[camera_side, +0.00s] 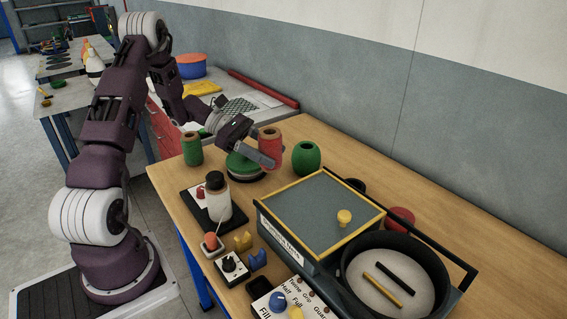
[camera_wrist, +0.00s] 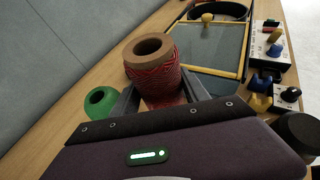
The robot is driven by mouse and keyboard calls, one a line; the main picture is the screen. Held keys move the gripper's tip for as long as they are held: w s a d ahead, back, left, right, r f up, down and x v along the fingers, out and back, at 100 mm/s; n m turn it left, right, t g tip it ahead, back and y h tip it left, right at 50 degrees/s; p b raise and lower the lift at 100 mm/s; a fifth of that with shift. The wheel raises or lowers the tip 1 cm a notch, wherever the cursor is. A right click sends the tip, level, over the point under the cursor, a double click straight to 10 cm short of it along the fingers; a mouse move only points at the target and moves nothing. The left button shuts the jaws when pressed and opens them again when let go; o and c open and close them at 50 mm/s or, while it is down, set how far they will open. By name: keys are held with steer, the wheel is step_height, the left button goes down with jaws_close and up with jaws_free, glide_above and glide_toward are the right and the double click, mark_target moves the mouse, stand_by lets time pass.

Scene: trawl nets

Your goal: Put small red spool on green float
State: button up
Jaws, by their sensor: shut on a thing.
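The small red spool (camera_side: 270,148), wound with red twine and with a brown top rim, is upright in my gripper (camera_side: 262,156). In the wrist view the spool (camera_wrist: 155,72) stands between the two fingers (camera_wrist: 163,100), which are shut on it. The green float (camera_side: 306,159), rounded with a dark hole in its top, stands on the table just right of the spool in the side view. In the wrist view the float (camera_wrist: 100,102) is left of the fingers, apart from the spool. I cannot tell how high the spool's base is above the table.
A green disc-shaped coil (camera_side: 243,167) lies under my gripper. A green spool (camera_side: 192,149) stands to its left. A yellow-edged box (camera_side: 320,215), a black round pan (camera_side: 395,240), a bottle (camera_side: 217,200) and small control boxes (camera_side: 232,265) crowd the front. The table behind the float is clear.

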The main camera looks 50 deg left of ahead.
steer(key=w+a+r+n+t+y, duration=0.1)
steer(key=w+a+r+n+t, duration=0.15)
steer(key=w, duration=0.45)
step_height(320, 180, up, 6)
steer(key=n+y, duration=0.1)
steer(key=y, duration=0.1)
glide_above(306, 145)
steer(key=shift+t, duration=0.45)
step_height(306, 145, down, 9)
steer(key=shift+d, duration=0.1)
steer(key=shift+f, duration=0.15)
steer(key=o, duration=1.5)
steer(key=shift+n, duration=0.25)
steer(key=shift+c, duration=0.2)
